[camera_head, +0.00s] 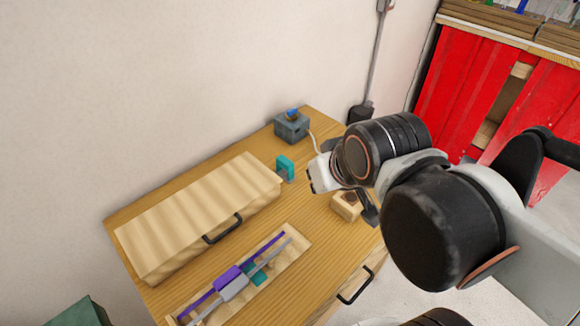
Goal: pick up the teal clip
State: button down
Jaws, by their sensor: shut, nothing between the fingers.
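A small upright teal piece (285,167) stands on the table at the right end of the long wooden box. Another teal piece (257,272) lies in the shallow wooden tray (295,246), partly hidden under the rods. I cannot tell for certain which one is the teal clip. My gripper (318,180) shows only in part at the end of my arm, right of the upright teal piece in the picture and apart from it. It is shut and empty; its fingertips are hard to make out.
The long wooden box (190,215) with a black handle fills the table's back left. The tray holds purple and grey rods. A grey-blue box (292,127) stands at the back. A small wooden block (346,205) sits near my arm. Bare tabletop (300,205) lies between.

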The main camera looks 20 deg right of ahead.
aim_at(282, 162)
jog(key=k+l+u, duration=0.4)
jog(key=l, duration=0.2)
jog(key=k+l+u, duration=0.1)
jog(key=u, duration=0.15)
jog(key=k+l+u, duration=0.25)
jog(key=i+l+u, duration=0.1)
jog(key=i+u, duration=0.15)
jog(key=i, duration=0.15)
jog(key=i+l+u, duration=0.2)
jog(key=i, duration=0.2)
jog(key=i+j+z, duration=0.1)
jog(key=j, duration=0.1)
